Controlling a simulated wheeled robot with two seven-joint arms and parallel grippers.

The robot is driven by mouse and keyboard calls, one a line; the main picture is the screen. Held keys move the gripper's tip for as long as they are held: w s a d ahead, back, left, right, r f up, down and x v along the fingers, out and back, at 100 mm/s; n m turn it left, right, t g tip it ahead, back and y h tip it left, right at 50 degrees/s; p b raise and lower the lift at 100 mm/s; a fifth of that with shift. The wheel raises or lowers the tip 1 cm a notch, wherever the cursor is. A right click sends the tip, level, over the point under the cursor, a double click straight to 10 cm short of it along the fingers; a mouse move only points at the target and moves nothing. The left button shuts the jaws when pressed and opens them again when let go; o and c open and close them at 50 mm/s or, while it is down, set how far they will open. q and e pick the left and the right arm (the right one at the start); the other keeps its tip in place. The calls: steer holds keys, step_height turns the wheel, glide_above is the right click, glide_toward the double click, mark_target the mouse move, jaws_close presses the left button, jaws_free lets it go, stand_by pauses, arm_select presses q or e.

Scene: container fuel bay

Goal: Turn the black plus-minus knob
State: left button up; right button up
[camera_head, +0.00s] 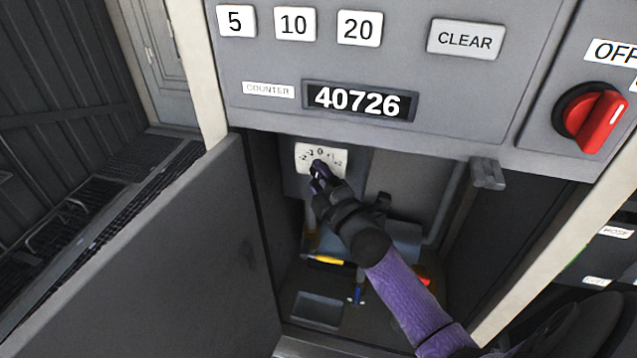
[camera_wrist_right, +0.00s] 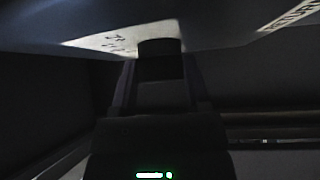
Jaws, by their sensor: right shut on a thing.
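The black plus-minus knob sits in front of a white dial plate (camera_head: 334,156) marked -2, -1, 0, +1, +2, on the back of an open compartment under the counter panel. My right gripper (camera_head: 319,178) reaches into the compartment and is shut on the knob, which its fingers mostly hide in the head view. In the dark right wrist view the knob (camera_wrist_right: 160,47) shows between my right fingers (camera_wrist_right: 160,75), against the white plate (camera_wrist_right: 115,40). I cannot tell which mark the knob points to. My left gripper is not in view.
The grey compartment door (camera_head: 150,260) stands open at the left. Above are the 5, 10, 20 and CLEAR (camera_head: 466,39) buttons and a counter display (camera_head: 358,101) reading 40726. A red rotary switch (camera_head: 592,117) is at the right. A yellow-handled tool (camera_head: 325,259) lies below my gripper.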

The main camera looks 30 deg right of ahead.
steer(key=m+t+h+b, duration=0.1)
steer(key=m+b, duration=0.1)
steer(key=b, duration=0.1)
steer(key=shift+f+t, duration=0.15)
steer(key=shift+t, duration=0.25)
steer(key=shift+m+t+b, duration=0.4)
steer(key=shift+m+b, duration=0.25)
steer(key=shift+m, duration=0.15)
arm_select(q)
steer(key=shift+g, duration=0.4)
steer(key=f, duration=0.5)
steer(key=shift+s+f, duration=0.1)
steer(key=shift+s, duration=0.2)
arm_select(e)
steer(key=shift+r+h, duration=0.25)
steer(key=shift+h, duration=0.15)
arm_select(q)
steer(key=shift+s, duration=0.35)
arm_select(e)
steer(key=o, duration=1.3)
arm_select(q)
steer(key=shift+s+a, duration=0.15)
arm_select(e)
steer(key=shift+f, duration=0.1)
